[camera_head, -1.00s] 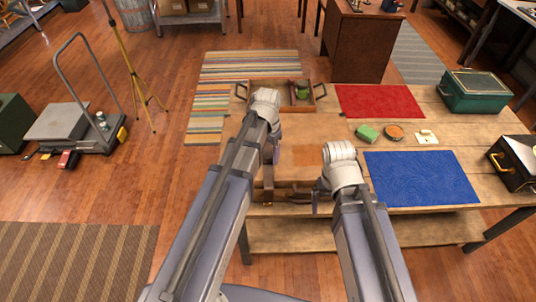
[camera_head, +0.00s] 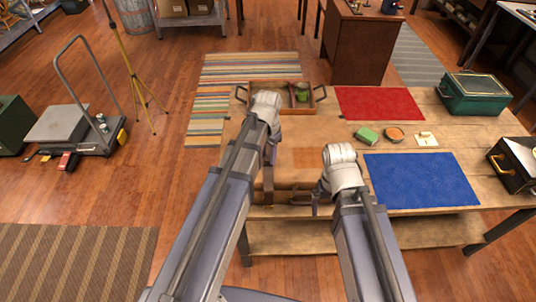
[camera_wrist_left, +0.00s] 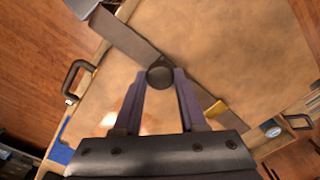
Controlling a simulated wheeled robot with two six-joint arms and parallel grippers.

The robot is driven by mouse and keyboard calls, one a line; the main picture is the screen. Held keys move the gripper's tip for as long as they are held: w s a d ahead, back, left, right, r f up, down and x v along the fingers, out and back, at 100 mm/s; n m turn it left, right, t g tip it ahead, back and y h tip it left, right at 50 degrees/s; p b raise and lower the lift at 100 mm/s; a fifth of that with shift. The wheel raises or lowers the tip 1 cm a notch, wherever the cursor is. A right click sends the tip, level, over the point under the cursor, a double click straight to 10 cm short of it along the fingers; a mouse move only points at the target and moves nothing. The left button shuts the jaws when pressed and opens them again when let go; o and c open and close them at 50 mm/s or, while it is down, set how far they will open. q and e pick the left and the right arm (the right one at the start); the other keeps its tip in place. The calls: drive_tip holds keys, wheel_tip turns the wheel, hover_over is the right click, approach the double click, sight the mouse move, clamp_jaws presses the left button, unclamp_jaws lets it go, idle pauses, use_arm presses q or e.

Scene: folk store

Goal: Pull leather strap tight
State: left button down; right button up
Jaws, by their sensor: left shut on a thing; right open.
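A long brown strap (camera_wrist_left: 128,38) runs diagonally across a tan panel (camera_wrist_left: 235,35) in the left wrist view. A pale yellowish piece shows near its lower right end. My left gripper (camera_wrist_left: 160,80) is over the strap and shut on a dark round piece (camera_wrist_left: 160,72) at the strap's middle; whether that piece is part of the strap I cannot tell. In the head view the left gripper (camera_head: 269,160) points down at the table's near left part, beside a brown upright band (camera_head: 268,185). My right gripper (camera_head: 316,204) is open, low at the table's front edge.
The wooden table holds a tray (camera_head: 250,83) with a green object, a red mat (camera_head: 380,102), a blue mat (camera_head: 420,180), a green sponge (camera_head: 367,135), an orange tin (camera_head: 394,134), a green box (camera_head: 475,92) and a black case (camera_head: 515,165). A dark handle (camera_wrist_left: 75,78) sits at the panel's left.

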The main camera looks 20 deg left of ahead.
use_arm(q)
drive_tip(key=shift+w, duration=0.1)
idle(0.7)
drive_tip(key=w, duration=0.2)
drive_tip(key=w+a, duration=0.1)
drive_tip(key=shift+w, duration=0.4)
drive_tip(key=shift+s, duration=0.1)
drive_tip(key=shift+c, duration=2.2)
unclamp_jaws()
drive_tip(key=shift+r, duration=0.1)
wheel_tip(320, 180, up, 8)
drive_tip(key=p, duration=0.7)
drive_tip(key=shift+p, duration=0.4)
drive_tip(key=shift+f, duration=0.3)
